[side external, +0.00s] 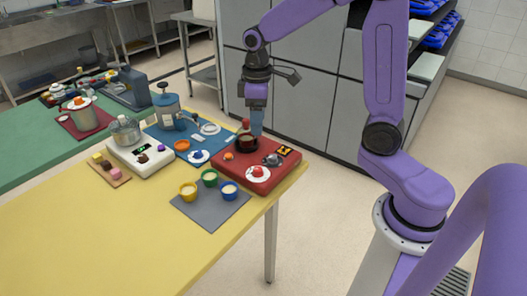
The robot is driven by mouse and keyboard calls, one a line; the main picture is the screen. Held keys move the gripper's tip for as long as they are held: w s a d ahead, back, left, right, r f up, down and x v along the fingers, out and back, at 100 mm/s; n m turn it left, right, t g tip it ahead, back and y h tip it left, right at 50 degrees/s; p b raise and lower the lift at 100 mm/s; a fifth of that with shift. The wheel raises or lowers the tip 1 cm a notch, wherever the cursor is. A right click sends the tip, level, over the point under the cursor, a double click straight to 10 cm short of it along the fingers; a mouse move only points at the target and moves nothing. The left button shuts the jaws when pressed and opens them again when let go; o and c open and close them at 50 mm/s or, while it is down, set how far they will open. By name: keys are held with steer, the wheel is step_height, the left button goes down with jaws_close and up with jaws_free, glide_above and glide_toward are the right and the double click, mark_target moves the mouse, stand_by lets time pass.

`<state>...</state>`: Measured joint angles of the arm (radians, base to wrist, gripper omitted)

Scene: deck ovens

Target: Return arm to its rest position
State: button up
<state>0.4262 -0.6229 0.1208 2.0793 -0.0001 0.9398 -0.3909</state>
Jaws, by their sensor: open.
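My gripper (257,122) hangs from the purple arm with its fingers pointing down, above the back part of the red board (262,185) at the right end of the yellow table (150,235). It is open. A dark pot with a red top (246,138) stands on the board just left of the fingers; whether they touch cannot be told from this view. A white plate with a red item (258,174), a small dark pot (273,160) and an orange item (228,155) also sit on the board.
A grey mat (208,211) holds yellow, green and blue cups. A blue mat (165,140) carries a blue French press (166,108) and small dishes. A white scale (140,158) bears a metal pot (126,131). Grey cabinets (313,95) stand behind. Open air surrounds the arm above the table.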

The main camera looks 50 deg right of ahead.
steer(key=s+a+n, duration=0.2)
steer(key=s+n, duration=0.1)
steer(key=s, duration=0.9)
steer(key=s+a+n, duration=0.2)
steer(key=s+a, duration=0.1)
steer(key=s, duration=0.9)
steer(key=shift+s+n, duration=0.4)
steer(key=shift+w+a, duration=0.1)
steer(key=shift+w, duration=0.05)
